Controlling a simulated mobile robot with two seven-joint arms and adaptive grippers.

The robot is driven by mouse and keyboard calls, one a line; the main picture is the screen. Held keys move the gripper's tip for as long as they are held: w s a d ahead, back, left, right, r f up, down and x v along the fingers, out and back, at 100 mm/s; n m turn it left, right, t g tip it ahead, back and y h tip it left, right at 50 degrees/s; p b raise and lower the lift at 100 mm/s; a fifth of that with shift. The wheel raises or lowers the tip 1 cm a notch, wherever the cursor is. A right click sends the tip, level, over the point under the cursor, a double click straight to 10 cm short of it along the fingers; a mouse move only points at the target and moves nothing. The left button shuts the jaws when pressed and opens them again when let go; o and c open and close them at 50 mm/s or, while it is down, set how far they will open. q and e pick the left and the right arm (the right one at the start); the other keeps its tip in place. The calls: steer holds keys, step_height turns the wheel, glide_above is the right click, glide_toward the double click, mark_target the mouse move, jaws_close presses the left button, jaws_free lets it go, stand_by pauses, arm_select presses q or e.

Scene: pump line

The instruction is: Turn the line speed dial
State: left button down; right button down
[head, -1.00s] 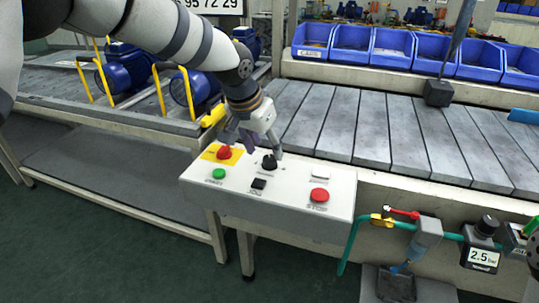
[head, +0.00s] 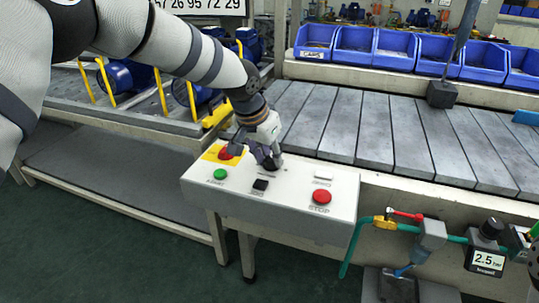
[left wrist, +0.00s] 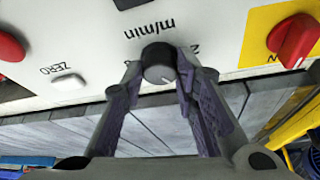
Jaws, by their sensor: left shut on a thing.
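The line speed dial is a small black round knob (left wrist: 158,60) on the white control panel (head: 325,220). It shows up close in the left wrist view, with a pale pointer mark and "m/min" lettering beside it. In the head view the dial (head: 271,163) is partly covered by my left gripper (head: 265,155). The gripper points down at the panel, with its two fingers shut on opposite sides of the dial.
Close to the dial are a red knob (head: 228,152) on a yellow plate, a green button (head: 220,174), a black switch (head: 260,184), a white button (head: 323,175) and a red button (head: 321,197). A conveyor (head: 375,130) with blue bins (head: 362,47) lies behind.

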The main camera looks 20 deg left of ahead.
arm_select(q)
steer(key=shift+f, duration=0.1)
steer(key=m, duration=0.1)
steer(key=m+h, duration=0.1)
steer(key=m, duration=0.1)
steer(key=shift+a+f+g+b, duration=0.15)
steer(key=shift+g+b, duration=0.15)
steer(key=shift+g, duration=0.1)
steer(key=m, duration=0.1)
steer(key=m+b, duration=0.1)
steer(key=shift+w+f+m+g+h, duration=0.1)
steer(key=shift+w+m+g+h, duration=0.05)
steer(key=shift+m+g+h, duration=0.2)
steer(key=m+g+h+b, duration=0.1)
steer(key=m+b, duration=0.1)
steer(key=m, duration=0.2)
steer(key=shift+w+a, duration=0.1)
steer(key=shift+m+g+b, duration=0.35)
steer(key=shift+m+b, duration=0.05)
steer(key=shift+m, duration=0.45)
arm_select(e)
steer(key=s+f+g, duration=0.1)
steer(key=s+f, duration=0.3)
steer(key=f, duration=0.1)
steer(key=shift+s+g, duration=0.15)
steer(key=shift+g, duration=0.15)
arm_select(q)
steer(key=shift+r, duration=0.2)
arm_select(e)
steer(key=shift+s, duration=0.1)
